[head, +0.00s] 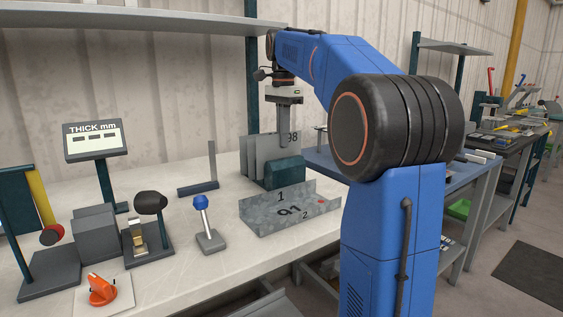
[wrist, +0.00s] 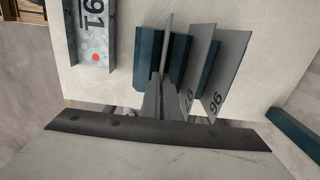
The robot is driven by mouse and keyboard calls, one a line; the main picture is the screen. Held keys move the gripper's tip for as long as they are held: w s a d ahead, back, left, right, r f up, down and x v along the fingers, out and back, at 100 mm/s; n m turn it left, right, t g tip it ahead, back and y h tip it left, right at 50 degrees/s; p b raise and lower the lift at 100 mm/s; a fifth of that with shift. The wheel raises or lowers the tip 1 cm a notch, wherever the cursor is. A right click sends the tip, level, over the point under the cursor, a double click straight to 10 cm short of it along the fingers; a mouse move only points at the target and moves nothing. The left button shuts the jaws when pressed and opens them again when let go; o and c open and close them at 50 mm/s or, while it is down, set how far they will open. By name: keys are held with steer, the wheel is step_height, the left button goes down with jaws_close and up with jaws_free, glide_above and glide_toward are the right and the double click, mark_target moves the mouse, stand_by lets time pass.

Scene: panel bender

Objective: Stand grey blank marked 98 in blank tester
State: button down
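Two more blanks stand behind, one marked 96 (wrist: 226,75). A galvanised channel marked 91 (head: 290,209) lies in front of the rack. A blue-knobbed lever (head: 207,220), a dark angle bracket (head: 198,184) and an orange knob (head: 102,290) are to the left.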

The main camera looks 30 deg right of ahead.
steer(key=shift+r, duration=4.45)
steer(key=shift+s, duration=0.1)
